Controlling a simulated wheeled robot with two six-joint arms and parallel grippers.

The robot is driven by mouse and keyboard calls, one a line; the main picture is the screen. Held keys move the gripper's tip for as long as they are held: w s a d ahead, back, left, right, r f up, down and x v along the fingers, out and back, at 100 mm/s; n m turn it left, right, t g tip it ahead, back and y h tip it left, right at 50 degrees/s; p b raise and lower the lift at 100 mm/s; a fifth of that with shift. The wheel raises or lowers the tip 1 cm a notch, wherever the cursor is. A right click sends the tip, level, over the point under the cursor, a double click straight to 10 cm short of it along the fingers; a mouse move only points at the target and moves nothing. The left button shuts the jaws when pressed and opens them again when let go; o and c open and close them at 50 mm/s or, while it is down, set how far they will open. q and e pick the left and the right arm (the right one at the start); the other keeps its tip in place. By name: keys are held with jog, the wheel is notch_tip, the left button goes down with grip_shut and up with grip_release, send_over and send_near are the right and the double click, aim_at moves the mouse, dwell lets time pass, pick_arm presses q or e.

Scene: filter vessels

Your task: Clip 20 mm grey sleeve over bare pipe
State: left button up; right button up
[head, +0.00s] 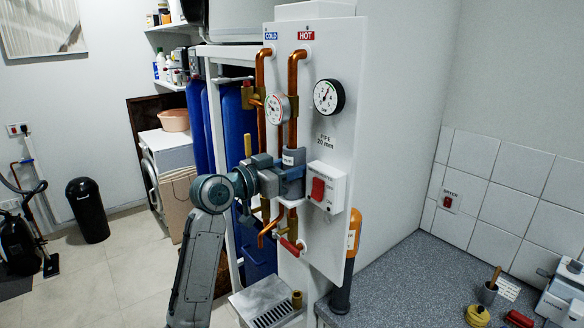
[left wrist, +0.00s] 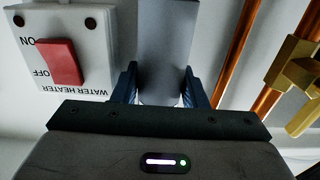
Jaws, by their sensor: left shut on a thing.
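My left gripper (head: 293,172) is shut on the grey sleeve (head: 293,157), in front of the white panel. In the left wrist view, the sleeve (left wrist: 165,50) stands between the two blue fingers (left wrist: 160,88). In the head view it overlaps the copper pipe under the HOT label (head: 292,100). In the left wrist view, a copper pipe (left wrist: 242,50) runs to the right of the sleeve, with a gap showing between them, so the sleeve does not look to be around it. The sleeve's far side is hidden. My right gripper is not in view.
The water heater switch box (head: 327,187) is close to the right of the gripper. The COLD pipe (head: 260,75) with a brass valve (left wrist: 295,85) runs on the other side. A gauge (head: 328,97) sits above; a red-handled valve (head: 290,244) sits below. The grey counter (head: 410,275) is at lower right.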

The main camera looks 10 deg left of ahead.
pick_arm(q)
jog(key=shift+f, duration=0.2)
dwell(0.5)
jog(key=o, duration=1)
jog(key=shift+o, duration=0.2)
jog(key=shift+a, duration=0.1)
